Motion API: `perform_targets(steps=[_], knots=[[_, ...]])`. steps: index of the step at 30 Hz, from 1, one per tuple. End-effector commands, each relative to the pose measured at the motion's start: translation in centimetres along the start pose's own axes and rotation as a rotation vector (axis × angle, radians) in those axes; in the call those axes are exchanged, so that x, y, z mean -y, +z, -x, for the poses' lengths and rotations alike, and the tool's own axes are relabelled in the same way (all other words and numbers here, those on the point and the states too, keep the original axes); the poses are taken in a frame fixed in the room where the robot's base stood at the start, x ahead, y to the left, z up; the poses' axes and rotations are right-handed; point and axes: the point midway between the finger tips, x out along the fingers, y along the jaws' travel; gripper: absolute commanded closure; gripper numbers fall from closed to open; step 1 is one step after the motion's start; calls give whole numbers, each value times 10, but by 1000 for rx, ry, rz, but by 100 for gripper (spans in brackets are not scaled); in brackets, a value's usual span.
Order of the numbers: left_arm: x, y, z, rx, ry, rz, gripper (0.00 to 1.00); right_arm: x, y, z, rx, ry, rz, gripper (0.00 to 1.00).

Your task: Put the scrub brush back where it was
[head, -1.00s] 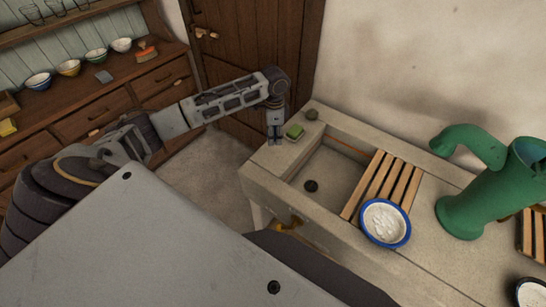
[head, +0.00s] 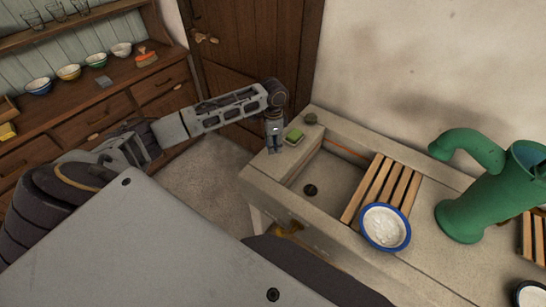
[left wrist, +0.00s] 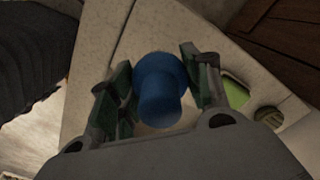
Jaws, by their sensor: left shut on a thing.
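My left gripper (head: 273,149) is over the far left corner of the stone sink counter, just left of a green sponge (head: 293,137). In the left wrist view the left gripper (left wrist: 162,88) is shut on a blue thing (left wrist: 160,92) with a round wide head and a narrower round part. No bristles show on it, so I cannot tell whether it is the scrub brush. Whether it touches the counter is also unclear. An orange brush-like thing (head: 147,59) lies on the wooden dresser. My right gripper is not in view.
The stone sink (head: 322,180) has a wooden slatted rack (head: 379,188) across it and a blue-rimmed bowl (head: 386,247) of white stuff beside it. A dark round thing (head: 311,118) sits behind the sponge.

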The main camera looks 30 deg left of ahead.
Motion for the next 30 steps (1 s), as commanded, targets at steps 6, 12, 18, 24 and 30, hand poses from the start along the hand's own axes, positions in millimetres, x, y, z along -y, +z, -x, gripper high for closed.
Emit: perform_targets(steps=[6,12,18,24,30], knots=[[0,1,-29,1,1,0,78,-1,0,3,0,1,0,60],[0,0,-40,0,0,0,78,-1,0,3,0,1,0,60],[0,0,-40,-1,0,0,78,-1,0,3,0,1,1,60],[0,0,-46,0,1,0,78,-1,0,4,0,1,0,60],[0,0,-66,0,1,1,78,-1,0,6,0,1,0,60]])
